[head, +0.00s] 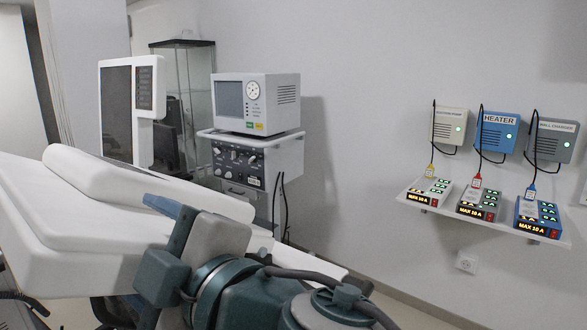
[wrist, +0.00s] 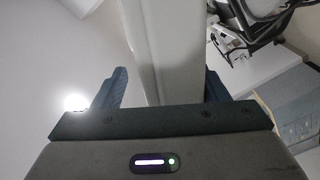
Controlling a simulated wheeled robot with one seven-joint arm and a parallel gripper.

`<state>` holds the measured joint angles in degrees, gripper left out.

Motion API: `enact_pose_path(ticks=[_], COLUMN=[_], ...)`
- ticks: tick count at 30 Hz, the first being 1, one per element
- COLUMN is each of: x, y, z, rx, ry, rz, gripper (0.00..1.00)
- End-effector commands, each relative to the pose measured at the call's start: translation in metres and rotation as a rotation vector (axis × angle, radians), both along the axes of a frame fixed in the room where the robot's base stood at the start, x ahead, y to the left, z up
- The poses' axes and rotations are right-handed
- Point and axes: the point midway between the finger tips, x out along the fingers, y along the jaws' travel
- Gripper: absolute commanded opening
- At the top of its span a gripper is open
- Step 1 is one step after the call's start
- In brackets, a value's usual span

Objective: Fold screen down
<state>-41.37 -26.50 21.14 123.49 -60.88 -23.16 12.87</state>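A white-framed screen (head: 117,115) with a dark panel stands upright at the left in the head view, behind the bed. A smaller monitor (head: 243,103) with a grey display and a round dial sits on a cart; I cannot tell which one the task means. My gripper (wrist: 165,72) is open, with its blue fingers well apart. A pale slab (wrist: 160,40) runs between the fingers in the wrist view, with a clear gap on its left side. I cannot tell which object the slab belongs to. In the head view the gripper is low, over the bed's right side, with its fingertips partly hidden.
A white padded bed (head: 60,235) fills the left foreground. The monitor's cart (head: 285,155) has hanging cables. A glass cabinet (head: 195,75) stands behind. A wall shelf (head: 480,222) at right holds several power boxes wired to wall units. Floor between cart and shelf looks clear.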

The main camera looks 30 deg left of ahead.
Motion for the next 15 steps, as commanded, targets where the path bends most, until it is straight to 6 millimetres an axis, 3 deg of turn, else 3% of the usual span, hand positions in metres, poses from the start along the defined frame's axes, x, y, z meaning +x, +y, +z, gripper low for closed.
enact_pose_path(ticks=[1, 15], x=[0.006, 0.06], y=[-0.008, -0.074], z=[0.011, 0.059], rx=[0.003, 0.003], ry=[0.0, -0.002], rz=[-0.001, -0.006], gripper=[0.65, 0.65])
